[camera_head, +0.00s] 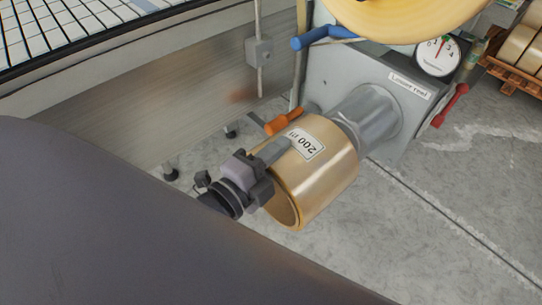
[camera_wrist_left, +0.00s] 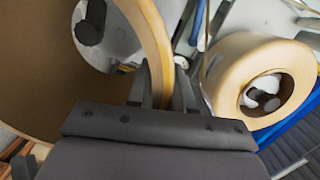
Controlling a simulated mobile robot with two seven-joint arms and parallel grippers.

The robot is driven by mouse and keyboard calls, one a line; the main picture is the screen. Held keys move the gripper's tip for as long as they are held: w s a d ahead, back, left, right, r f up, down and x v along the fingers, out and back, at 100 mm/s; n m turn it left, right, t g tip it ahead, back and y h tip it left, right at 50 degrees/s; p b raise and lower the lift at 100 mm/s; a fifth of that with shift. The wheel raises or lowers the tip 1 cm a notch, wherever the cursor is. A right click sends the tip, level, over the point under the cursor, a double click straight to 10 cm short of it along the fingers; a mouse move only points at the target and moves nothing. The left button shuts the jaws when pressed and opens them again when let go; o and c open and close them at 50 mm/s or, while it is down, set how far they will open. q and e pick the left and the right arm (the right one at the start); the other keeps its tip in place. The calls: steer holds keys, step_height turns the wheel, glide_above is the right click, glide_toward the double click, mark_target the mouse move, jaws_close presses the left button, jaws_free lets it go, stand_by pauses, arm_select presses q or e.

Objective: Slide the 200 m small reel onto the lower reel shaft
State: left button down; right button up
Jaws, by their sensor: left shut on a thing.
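The 200 m small reel (camera_head: 325,175) is a tan tape roll with a white "200 m" label, its axis slanting toward the machine. My left gripper (camera_head: 270,160) is shut on its near rim wall; in the left wrist view the fingers (camera_wrist_left: 163,85) straddle the wall of the reel (camera_wrist_left: 150,30). The grey lower reel shaft (camera_head: 368,112) projects from the panel marked "Lower reel". The reel's far end meets or overlaps the shaft in the head view; I cannot tell how far the shaft enters the core. My right gripper is in neither view.
An orange handle (camera_head: 284,121) lies close beside the reel. A blue handle (camera_head: 325,37) and a larger tan roll (camera_head: 410,15) are above. A dial gauge (camera_head: 436,56) and red handle (camera_head: 452,104) are on the right. The floor (camera_head: 410,230) below is open.

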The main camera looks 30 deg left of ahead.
mark_target(328, 118)
arm_select(q)
steer(key=shift+d+r+x, duration=0.15)
steer(key=shift+x, duration=0.9)
steer(key=shift+d+r+x, duration=0.1)
steer(key=shift+r+x, duration=0.05)
steer(key=shift+x, duration=0.9)
steer(key=shift+d+b+x, duration=0.15)
steer(key=shift+b+x, duration=0.25)
steer(key=shift+x, duration=0.7)
steer(key=shift+d+b+x, duration=0.15)
steer(key=shift+b+x, duration=0.25)
steer(key=shift+x, duration=0.75)
steer(key=shift+d+x, duration=0.15)
steer(key=shift+x, duration=0.95)
steer(key=shift+d+x, duration=0.1)
steer(key=shift+x, duration=1.05)
steer(key=shift+d+r+x, duration=0.1)
steer(key=shift+d+x, duration=0.05)
steer(key=shift+x, duration=1)
steer(key=shift+d+r+x, duration=0.1)
steer(key=shift+d+x, duration=0.1)
steer(key=shift+x, duration=0.95)
steer(key=shift+w+f, duration=0.1)
steer(key=shift+f, duration=0.15)
